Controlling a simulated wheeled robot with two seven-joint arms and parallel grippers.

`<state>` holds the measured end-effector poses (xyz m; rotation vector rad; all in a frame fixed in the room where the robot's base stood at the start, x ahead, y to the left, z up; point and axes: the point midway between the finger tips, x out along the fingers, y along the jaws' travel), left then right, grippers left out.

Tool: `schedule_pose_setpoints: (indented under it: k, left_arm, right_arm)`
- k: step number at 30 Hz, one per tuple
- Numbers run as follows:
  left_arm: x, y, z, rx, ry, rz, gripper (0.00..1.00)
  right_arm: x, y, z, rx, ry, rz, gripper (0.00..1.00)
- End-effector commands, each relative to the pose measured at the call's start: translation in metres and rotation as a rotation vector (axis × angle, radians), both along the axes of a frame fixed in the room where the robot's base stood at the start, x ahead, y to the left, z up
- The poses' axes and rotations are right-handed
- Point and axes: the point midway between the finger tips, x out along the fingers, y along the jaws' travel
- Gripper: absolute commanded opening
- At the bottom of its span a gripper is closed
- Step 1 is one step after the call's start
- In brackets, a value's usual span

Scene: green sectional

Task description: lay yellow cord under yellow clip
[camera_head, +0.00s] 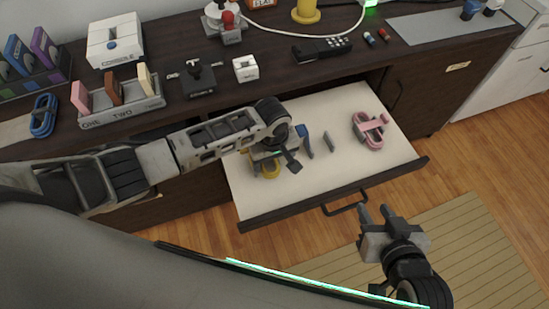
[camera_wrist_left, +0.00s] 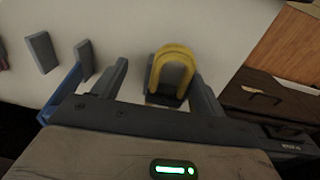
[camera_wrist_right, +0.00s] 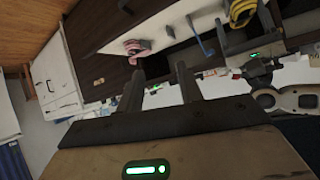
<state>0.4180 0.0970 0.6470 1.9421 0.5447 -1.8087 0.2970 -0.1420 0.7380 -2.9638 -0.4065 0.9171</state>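The yellow cord (camera_head: 271,170) lies as a looped bundle in the left part of the open drawer, partly hidden by my left gripper (camera_head: 289,155). In the left wrist view the yellow cord (camera_wrist_left: 174,57) shows as an arch between the spread fingers, over a dark grey piece; I see no finger touching it. I cannot make out a separate yellow clip. My left gripper is open and low over the drawer. My right gripper (camera_head: 374,213) is open and empty, in front of the drawer. The yellow cord also shows in the right wrist view (camera_wrist_right: 241,11).
The drawer (camera_head: 255,206) also holds a pink cord bundle (camera_head: 369,130), a blue upright piece (camera_head: 307,146) and a grey upright piece (camera_head: 328,142). The drawer handle (camera_head: 347,207) is near my right gripper. The drawer's front right floor is clear.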

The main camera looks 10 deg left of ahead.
Motion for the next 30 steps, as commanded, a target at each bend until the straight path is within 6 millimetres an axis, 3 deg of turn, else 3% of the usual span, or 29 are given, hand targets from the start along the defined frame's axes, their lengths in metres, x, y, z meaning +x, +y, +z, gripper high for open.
schedule_pose_setpoints:
  k: [1, 8, 11, 24, 30]
  left_arm:
    - [-0.030, 0.007, -0.035, 0.012, 0.068, 0.008, 0.70]
    - [-0.029, 0.006, -0.022, 0.010, 0.064, 0.006, 0.70]
    - [-0.028, 0.006, -0.003, 0.010, 0.056, 0.005, 0.70]
    - [-0.020, 0.000, 0.112, 0.004, 0.006, 0.000, 0.70]
    - [-0.018, -0.002, 0.148, 0.002, -0.007, 0.000, 0.70]
  right_arm:
    - [0.000, 0.000, -0.007, 0.000, 0.002, 0.000, 0.36]
    - [-0.001, 0.000, -0.004, -0.005, 0.005, 0.001, 0.36]
    - [-0.001, -0.001, 0.001, -0.011, 0.006, 0.002, 0.36]
    - [-0.003, -0.006, 0.010, -0.056, 0.022, 0.015, 0.36]
    - [-0.002, -0.007, 0.013, -0.059, 0.018, 0.017, 0.36]
